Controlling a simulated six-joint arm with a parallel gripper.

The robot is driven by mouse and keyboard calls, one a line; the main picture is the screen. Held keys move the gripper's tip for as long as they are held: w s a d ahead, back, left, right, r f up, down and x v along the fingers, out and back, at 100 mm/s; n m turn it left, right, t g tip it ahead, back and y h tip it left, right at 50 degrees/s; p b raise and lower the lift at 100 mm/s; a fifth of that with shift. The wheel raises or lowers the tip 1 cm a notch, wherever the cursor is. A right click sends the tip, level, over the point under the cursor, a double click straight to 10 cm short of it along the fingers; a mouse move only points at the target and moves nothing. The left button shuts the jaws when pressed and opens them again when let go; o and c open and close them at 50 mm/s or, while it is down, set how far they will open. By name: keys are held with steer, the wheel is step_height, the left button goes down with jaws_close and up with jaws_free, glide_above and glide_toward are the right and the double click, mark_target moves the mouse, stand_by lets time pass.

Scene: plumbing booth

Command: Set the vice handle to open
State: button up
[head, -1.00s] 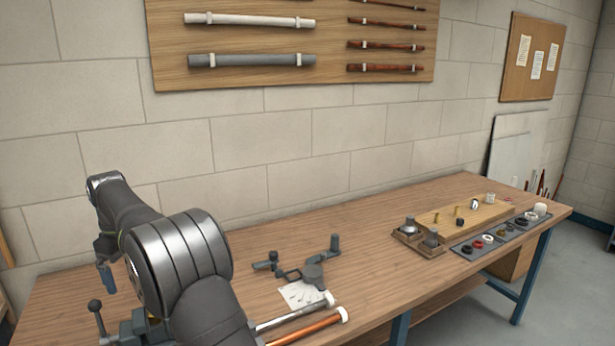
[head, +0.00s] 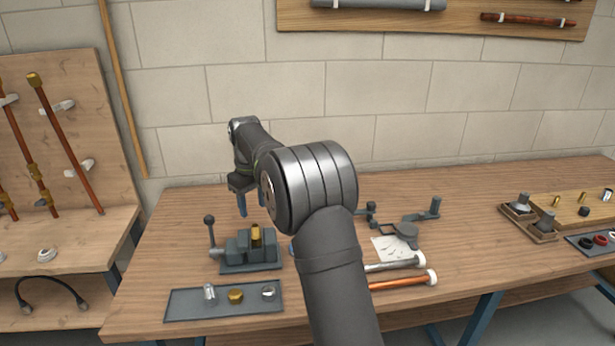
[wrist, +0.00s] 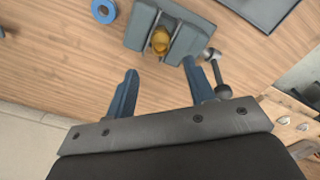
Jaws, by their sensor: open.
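The grey vice (head: 251,252) stands on the bench with a brass fitting (head: 256,236) between its jaws. Its handle (head: 211,236) rises nearly upright at the vice's left side, with a dark ball on top. My gripper (head: 252,206) hangs above and behind the vice, fingers down, open and empty. In the wrist view the vice (wrist: 133,28) and brass fitting (wrist: 160,41) lie beyond the open fingers (wrist: 158,76). The handle (wrist: 217,72) shows just right of the right finger, apart from the vice jaws; contact with the finger cannot be told.
A grey mat (head: 190,306) with several small fittings lies in front of the vice. A blue ring (wrist: 103,10) lies beside the vice. Two pipes (head: 400,281), a grey bench tool (head: 405,231) and a paper are to the right. A pipe rack (head: 85,120) stands left.

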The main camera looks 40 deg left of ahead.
mark_target(208, 217)
steer(key=s+a+r+m+t+y, duration=0.3)
steer(key=s+a+r+m, duration=0.2)
steer(key=s+r+m, duration=0.55)
steer(key=a+f+n, duration=0.1)
steer(key=f, duration=0.4)
steer(key=w+a+f, duration=0.1)
steer(key=a+f, duration=0.1)
steer(key=f, duration=0.3)
steer(key=w+a+f+n, duration=0.1)
steer(key=a+f, duration=0.1)
steer(key=f, duration=0.3)
steer(key=shift+w+n, duration=0.15)
steer(key=shift+n, duration=0.2)
steer(key=shift+r, duration=0.1)
jaws_close()
